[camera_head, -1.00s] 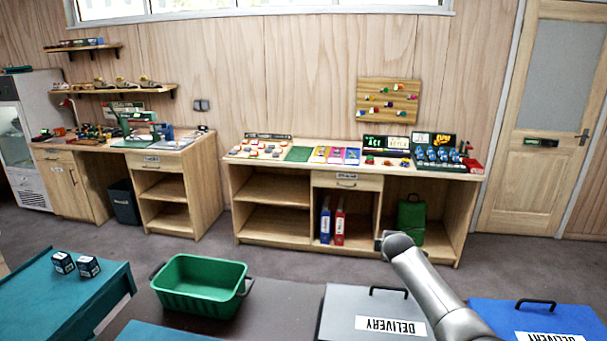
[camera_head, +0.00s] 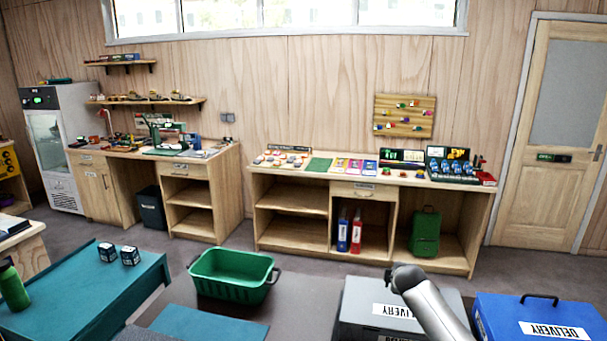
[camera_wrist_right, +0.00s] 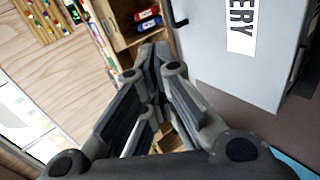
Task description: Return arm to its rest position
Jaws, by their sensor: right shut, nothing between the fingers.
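My right arm (camera_head: 430,305) comes in from the bottom right of the head view, over the grey delivery box. My right gripper (camera_wrist_right: 155,60) fills the middle of the right wrist view. Its fingers come together at the tips, shut, with nothing held. The grey box with its white label shows beside it in the wrist view. My left gripper is not in either view.
The grey delivery box (camera_head: 365,325) and a blue delivery box (camera_head: 500,310) stand in front at the right. A green crate (camera_head: 232,290) sits left of them. A teal table (camera_head: 70,305) holds two small dark boxes. Wooden workbenches line the far wall.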

